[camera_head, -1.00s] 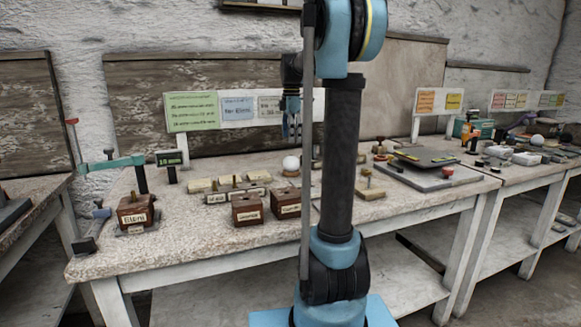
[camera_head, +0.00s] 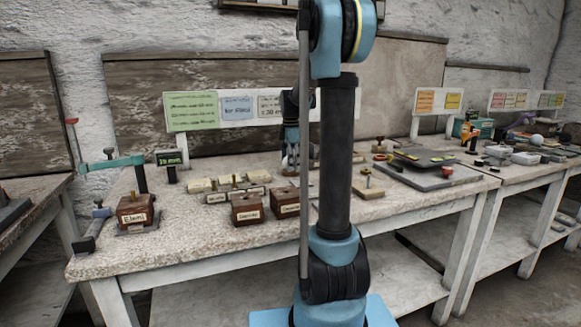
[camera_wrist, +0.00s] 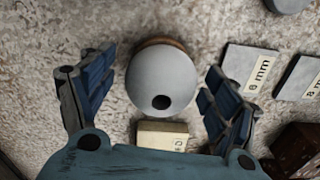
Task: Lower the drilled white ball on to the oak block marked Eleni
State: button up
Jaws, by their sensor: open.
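The drilled white ball (camera_wrist: 155,70) rests on a brown ring-like stand in the wrist view, with its dark hole toward my wrist. My gripper (camera_wrist: 160,64) is open, with one blue finger on each side of the ball and visible gaps between. In the head view my gripper (camera_head: 290,164) points down at the back of the bench and mostly hides the ball. The block marked Eleni (camera_head: 135,217) is reddish brown and stands at the bench's left end, with a small knob on top.
Two more labelled brown blocks (camera_head: 247,209) stand at the front middle. Pale labelled blocks (camera_head: 200,185) lie behind them. Bare bench (camera_head: 180,240) lies in front.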

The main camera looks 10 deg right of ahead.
jog(key=shift+f, duration=0.3)
jog(key=shift+c, duration=0.3)
jog(key=c, duration=1.2)
jog(key=shift+r, duration=0.1)
jog(key=shift+c, duration=0.2)
